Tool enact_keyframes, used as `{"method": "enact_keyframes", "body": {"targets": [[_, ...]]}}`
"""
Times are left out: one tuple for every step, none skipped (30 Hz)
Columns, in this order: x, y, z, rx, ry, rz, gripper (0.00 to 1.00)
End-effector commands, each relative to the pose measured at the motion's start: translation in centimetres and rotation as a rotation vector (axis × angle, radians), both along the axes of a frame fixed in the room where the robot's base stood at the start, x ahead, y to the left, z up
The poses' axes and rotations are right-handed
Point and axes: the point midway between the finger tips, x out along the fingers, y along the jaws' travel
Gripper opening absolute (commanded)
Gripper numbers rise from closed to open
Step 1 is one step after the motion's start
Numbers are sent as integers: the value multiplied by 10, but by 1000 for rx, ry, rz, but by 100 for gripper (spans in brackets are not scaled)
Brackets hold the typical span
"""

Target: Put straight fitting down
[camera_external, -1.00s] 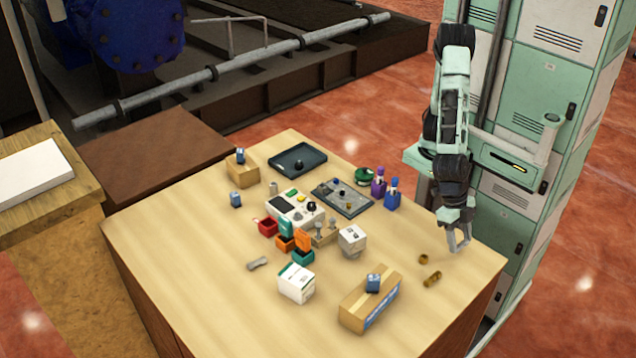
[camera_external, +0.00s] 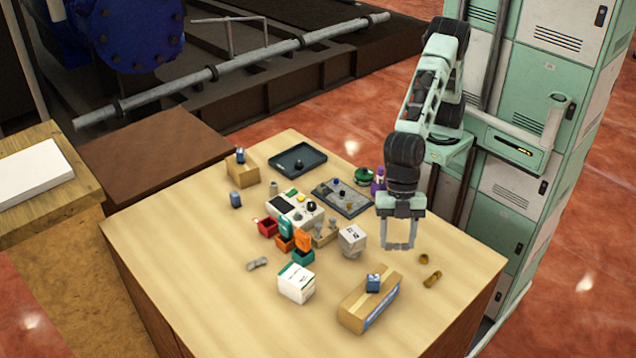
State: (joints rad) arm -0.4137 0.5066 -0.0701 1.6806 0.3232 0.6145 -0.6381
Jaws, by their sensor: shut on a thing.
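My gripper (camera_external: 398,246) is above the right part of the wooden table (camera_external: 200,290), pointing down. Its two fingers are set apart and shut on a small grey piece that shows as a thin bar between the fingertips; it appears to be the straight fitting. Its exact shape is too small to tell. A short brass fitting (camera_external: 423,259) and a longer brass piece (camera_external: 432,279) lie on the table to the right of my gripper. A grey fitting (camera_external: 257,263) lies at the left of the table.
A white-and-grey box (camera_external: 352,240) stands left of my gripper. A cardboard box (camera_external: 369,300) with a blue item (camera_external: 373,283) on it is in front. A grey tray (camera_external: 343,197) and a dark tray (camera_external: 298,159) lie behind. The front left of the table is clear.

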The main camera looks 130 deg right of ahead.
Motion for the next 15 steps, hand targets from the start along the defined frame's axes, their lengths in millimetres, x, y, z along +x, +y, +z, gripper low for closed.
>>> {"method": "enact_keyframes", "body": {"targets": [[24,-15,10,-5,-1,-80,27],[37,-23,12,-4,-1,-130,27],[55,-34,15,-4,-2,-197,27],[67,-44,16,-5,-2,-247,27],[79,-53,18,-5,-1,-296,27],[95,-66,20,-5,-1,-361,27],[106,-75,21,-4,-1,-409,27],[116,-84,22,-5,-1,-454,27],[129,-96,24,-5,-1,-509,27],[138,-104,25,-5,-2,-550,27],[145,-112,26,-5,-1,-585,27],[154,-120,27,-4,-1,-627,27],[159,-126,28,-4,-1,-653,27],[164,-130,29,-2,-1,-676,27],[169,-136,29,-2,-1,-703,27]]}}
